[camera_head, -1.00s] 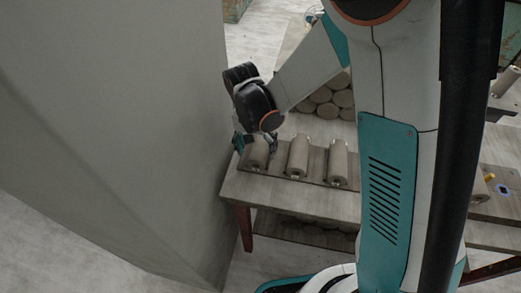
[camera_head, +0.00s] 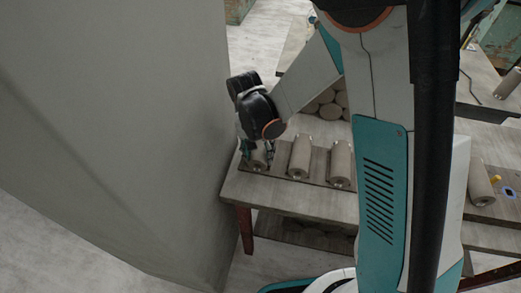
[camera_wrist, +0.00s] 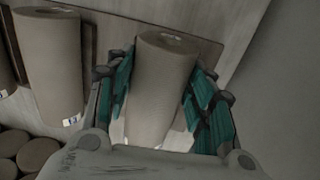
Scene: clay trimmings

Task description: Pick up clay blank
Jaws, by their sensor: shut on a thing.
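A grey-brown cylindrical clay blank (camera_wrist: 160,85) stands between the teal fingers of my gripper (camera_wrist: 160,100) in the wrist view. My gripper is shut on it, with a finger against each side. In the head view my gripper (camera_head: 258,155) is at the left end of the table, around the leftmost clay blank (camera_head: 259,160), which is partly hidden by the fingers. Two more clay blanks stand in the same row: the middle one (camera_head: 300,157) and the right one (camera_head: 341,164). A neighbouring blank (camera_wrist: 50,65) also shows in the wrist view.
The blanks' board lies on a wooden table (camera_head: 240,188). Several round clay pieces (camera_head: 328,107) are stacked behind the row. A large grey wall-like surface (camera_head: 120,130) stands close to the left of my gripper. Other blanks (camera_head: 480,185) are at the right.

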